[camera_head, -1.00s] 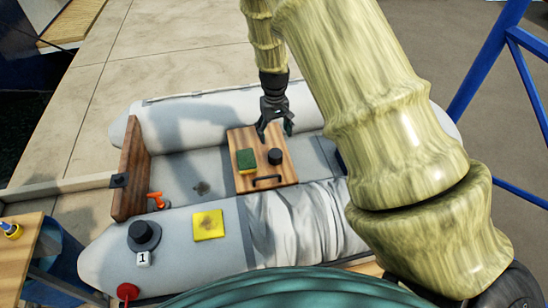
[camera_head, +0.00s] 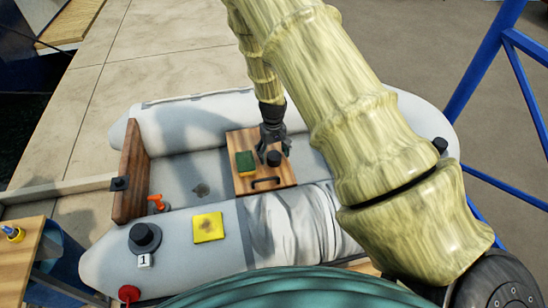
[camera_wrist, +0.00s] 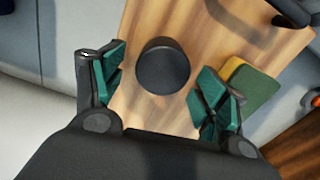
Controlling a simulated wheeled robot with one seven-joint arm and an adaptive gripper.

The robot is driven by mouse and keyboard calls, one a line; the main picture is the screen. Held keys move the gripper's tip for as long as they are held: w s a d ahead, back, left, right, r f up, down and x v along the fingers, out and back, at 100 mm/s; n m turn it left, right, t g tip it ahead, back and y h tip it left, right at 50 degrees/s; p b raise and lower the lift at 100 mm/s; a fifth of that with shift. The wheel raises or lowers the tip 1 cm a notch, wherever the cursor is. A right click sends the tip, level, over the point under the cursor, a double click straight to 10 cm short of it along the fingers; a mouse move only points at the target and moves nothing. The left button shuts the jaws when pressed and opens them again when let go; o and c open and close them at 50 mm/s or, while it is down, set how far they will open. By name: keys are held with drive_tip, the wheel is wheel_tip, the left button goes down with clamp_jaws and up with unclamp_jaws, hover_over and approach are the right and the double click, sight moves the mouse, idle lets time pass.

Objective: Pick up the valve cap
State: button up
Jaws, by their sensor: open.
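A black round cap, which looks like the valve cap (camera_head: 274,159), stands on a wooden board (camera_head: 247,139) in the dinghy. In the wrist view the cap (camera_wrist: 163,67) sits between the two green-padded fingers of my gripper (camera_wrist: 160,80), with a gap on each side. In the head view my gripper (camera_head: 273,150) is open and points down at the cap, its fingers partly in front of it. I cannot tell its exact height above the board.
A green and yellow sponge (camera_head: 245,162) lies left of the cap, and a black handle (camera_head: 266,182) is at the board's near edge. A black valve (camera_head: 145,237) with a "1" tag, a yellow pad (camera_head: 208,227) and a red knob (camera_head: 129,293) are on the near tube.

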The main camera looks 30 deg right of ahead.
drive_tip(key=shift+f, duration=0.55)
drive_tip(key=c, duration=1.1)
drive_tip(key=shift+r, duration=0.1)
drive_tip(key=shift+c, duration=0.2)
